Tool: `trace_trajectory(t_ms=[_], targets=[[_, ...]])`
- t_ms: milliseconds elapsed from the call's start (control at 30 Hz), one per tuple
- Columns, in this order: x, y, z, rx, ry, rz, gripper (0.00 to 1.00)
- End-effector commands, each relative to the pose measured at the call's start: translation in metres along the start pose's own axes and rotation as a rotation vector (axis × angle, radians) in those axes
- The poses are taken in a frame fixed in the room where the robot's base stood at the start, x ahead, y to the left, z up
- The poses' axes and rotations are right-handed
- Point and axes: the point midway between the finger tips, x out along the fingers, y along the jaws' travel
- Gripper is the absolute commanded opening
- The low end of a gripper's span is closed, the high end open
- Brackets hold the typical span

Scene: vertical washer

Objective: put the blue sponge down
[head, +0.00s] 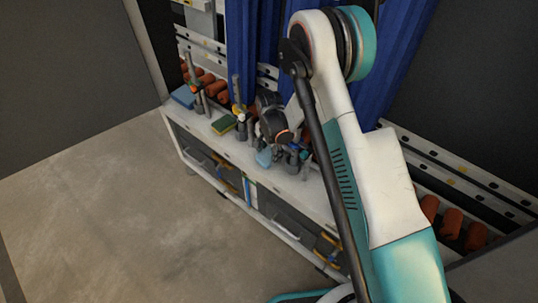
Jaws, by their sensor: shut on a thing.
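My gripper (270,146) is at the end of my arm, over the front part of the white shelf (242,154). It is shut on a small light-blue piece, the blue sponge (264,158), which shows just below it near the shelf's front edge. The fingers are small and dark here, and my wrist partly hides them. I cannot tell whether the sponge touches the shelf.
A flat blue block (183,96) and a green and yellow sponge (224,124) lie on the shelf to the left. Upright grey fixtures (196,88) stand beside them. Orange rollers (451,224) line the back, and blue curtains (243,45) hang above. Open floor lies left.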

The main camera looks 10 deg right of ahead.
Motion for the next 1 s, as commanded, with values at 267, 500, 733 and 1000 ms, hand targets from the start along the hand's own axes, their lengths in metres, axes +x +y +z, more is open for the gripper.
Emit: trace_trajectory(t_ms=[267,500,733,1000], targets=[[0.0,0.0,0.0,0.0,0.0,0.0,0.55],[0.0,0.0,0.0,0.0,0.0,0.0,0.73],[0.001,0.0,0.0,0.0,0.0,0.0,0.73],[-0.034,0.0,-0.001,0.0,0.0,0.0,0.73]])
